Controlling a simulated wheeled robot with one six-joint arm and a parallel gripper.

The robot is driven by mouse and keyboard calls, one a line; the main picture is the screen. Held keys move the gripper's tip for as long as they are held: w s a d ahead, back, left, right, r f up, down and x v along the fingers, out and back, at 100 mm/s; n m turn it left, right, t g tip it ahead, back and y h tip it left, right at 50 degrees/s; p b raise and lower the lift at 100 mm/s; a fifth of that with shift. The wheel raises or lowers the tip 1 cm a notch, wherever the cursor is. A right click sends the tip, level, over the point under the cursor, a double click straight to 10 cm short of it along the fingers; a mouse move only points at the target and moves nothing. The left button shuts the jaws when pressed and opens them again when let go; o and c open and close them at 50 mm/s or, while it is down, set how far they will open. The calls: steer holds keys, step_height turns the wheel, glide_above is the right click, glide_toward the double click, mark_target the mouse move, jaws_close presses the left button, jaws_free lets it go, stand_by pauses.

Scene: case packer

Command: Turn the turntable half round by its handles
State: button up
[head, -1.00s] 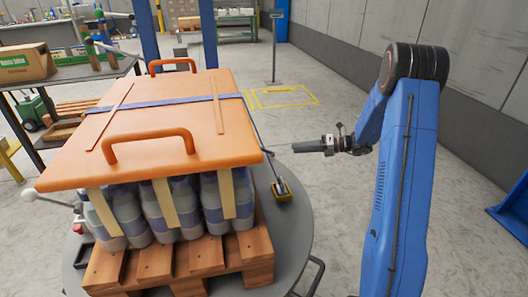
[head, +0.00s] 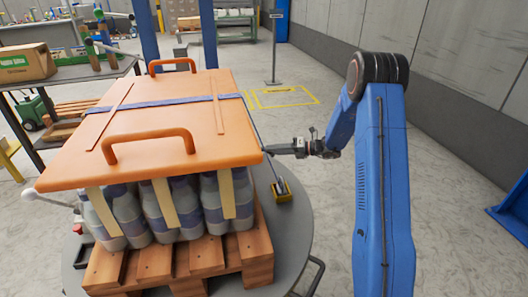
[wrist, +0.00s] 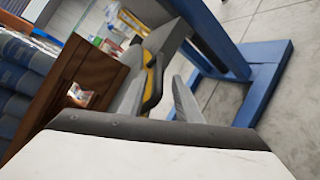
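The turntable (head: 296,238) is a grey round disc carrying a wooden pallet (head: 205,258) of grey-blue bottles under an orange cover (head: 190,115). One dark bar handle (head: 318,277) shows at its lower right rim; other rim handles are hidden or unclear. My gripper (head: 272,150) is in the air beside the cover's right edge, above the disc's right side, well away from that handle. In the wrist view my gripper (wrist: 160,95) appears open, its grey fingers apart. A black and yellow part (wrist: 152,82) shows between or beyond them, and I cannot tell whether they touch it.
The cover has two orange loop handles (head: 150,140) and a blue strap. A thin rod with a yellow-black foot (head: 282,190) stands on the disc's right side. A white-knobbed lever (head: 28,195) sticks out left.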

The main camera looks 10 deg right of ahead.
mark_target(264, 150)
steer(key=shift+x, duration=2.45)
steer(key=shift+c, duration=0.7)
jaws_close()
